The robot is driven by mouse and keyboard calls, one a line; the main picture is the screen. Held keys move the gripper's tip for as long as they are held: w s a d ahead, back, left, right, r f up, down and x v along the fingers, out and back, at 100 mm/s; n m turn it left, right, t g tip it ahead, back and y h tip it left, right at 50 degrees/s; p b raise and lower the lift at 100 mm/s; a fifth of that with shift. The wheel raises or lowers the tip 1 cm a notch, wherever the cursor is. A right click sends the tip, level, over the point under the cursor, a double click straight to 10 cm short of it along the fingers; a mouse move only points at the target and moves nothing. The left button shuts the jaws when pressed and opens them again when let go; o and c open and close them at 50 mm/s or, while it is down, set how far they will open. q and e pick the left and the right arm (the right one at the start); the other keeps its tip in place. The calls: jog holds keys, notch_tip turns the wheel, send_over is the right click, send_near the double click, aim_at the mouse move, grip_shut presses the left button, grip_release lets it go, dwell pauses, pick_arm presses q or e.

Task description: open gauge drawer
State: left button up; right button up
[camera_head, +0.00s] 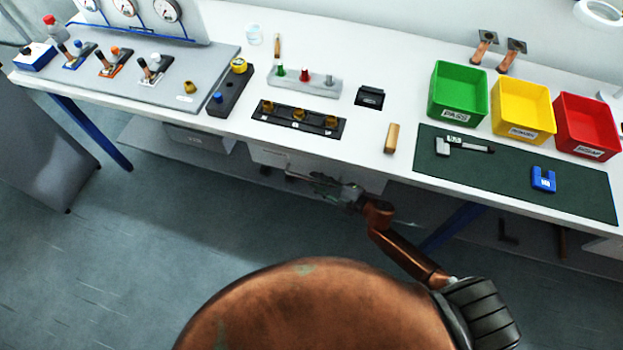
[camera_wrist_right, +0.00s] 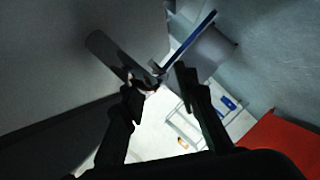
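A white drawer front (camera_head: 268,157) sits under the table's front edge in the head view, partly hidden by my right gripper. A thin bar, perhaps its handle, shows at its lower left, but I cannot tell it apart from the fingers. A grey box-like front (camera_head: 198,139) with a small label is further left under the table; neither front has a readable name. My right gripper (camera_head: 322,184) is just in front of the white drawer front. In the right wrist view the two dark fingers (camera_wrist_right: 160,98) stand apart, with nothing clearly held. My left gripper is not in view.
The white table (camera_head: 365,150) holds a black strip with brass parts (camera_head: 299,115), a wooden block (camera_head: 391,138), green, yellow and red bins (camera_head: 587,124), and a dark mat (camera_head: 470,172). A blue table leg (camera_head: 92,133) stands left. The floor in front is clear.

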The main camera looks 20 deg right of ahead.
jog(key=shift+x, duration=1.1)
jog(key=shift+c, duration=1.4)
grip_shut()
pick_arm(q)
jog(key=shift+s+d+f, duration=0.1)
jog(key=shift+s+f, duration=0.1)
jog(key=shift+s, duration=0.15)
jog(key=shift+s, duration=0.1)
